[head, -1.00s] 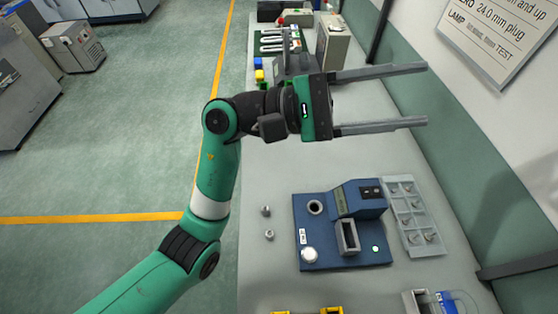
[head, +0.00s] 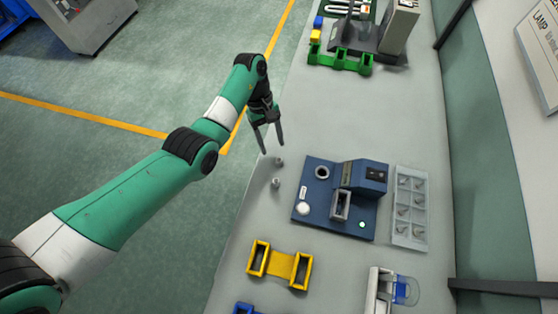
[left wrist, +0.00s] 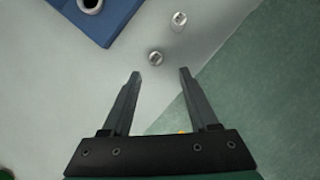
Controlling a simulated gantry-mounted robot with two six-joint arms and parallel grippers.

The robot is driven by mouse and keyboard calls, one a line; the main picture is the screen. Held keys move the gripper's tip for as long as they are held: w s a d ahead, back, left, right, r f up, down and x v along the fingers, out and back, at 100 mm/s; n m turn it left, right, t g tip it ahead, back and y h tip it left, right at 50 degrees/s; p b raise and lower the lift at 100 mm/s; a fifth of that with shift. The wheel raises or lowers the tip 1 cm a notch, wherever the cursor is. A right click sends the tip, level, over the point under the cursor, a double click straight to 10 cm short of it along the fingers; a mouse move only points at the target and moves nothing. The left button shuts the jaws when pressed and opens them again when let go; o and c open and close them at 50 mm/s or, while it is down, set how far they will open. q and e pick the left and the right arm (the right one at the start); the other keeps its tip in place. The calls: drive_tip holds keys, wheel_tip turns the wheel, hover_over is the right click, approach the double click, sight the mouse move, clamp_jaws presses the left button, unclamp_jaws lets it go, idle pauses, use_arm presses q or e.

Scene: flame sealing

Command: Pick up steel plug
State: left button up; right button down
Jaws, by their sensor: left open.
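Two small grey metal plugs stand on the bench near its left edge. The farther plug (head: 279,162) is closest to my left gripper (head: 271,148); the other plug (head: 276,183) stands just in front of it. In the left wrist view, one plug (left wrist: 155,58) lies just beyond the gap between my open, empty fingers (left wrist: 160,74), and the other plug (left wrist: 179,18) is farther up. The fingers point down towards the bench and hold nothing. My right gripper is not in view.
Right of the plugs is a blue fixture (head: 312,215) with a round socket. A grey tray (head: 425,222) holds several small parts. A yellow holder (head: 280,262) is in front, and a green holder (head: 340,62) stands behind. The bench behind the plugs is clear.

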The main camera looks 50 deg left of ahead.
sight(279, 159)
use_arm(q)
drive_tip(key=shift+w+d+b+x, duration=0.15)
drive_tip(key=shift+b+x, duration=0.2)
drive_tip(key=shift+x, duration=1.25)
drive_tip(key=shift+w+d+b+x, duration=0.1)
drive_tip(key=shift+b+x, duration=0.2)
drive_tip(key=shift+x, duration=1.25)
drive_tip(key=shift+r, duration=0.1)
clamp_jaws()
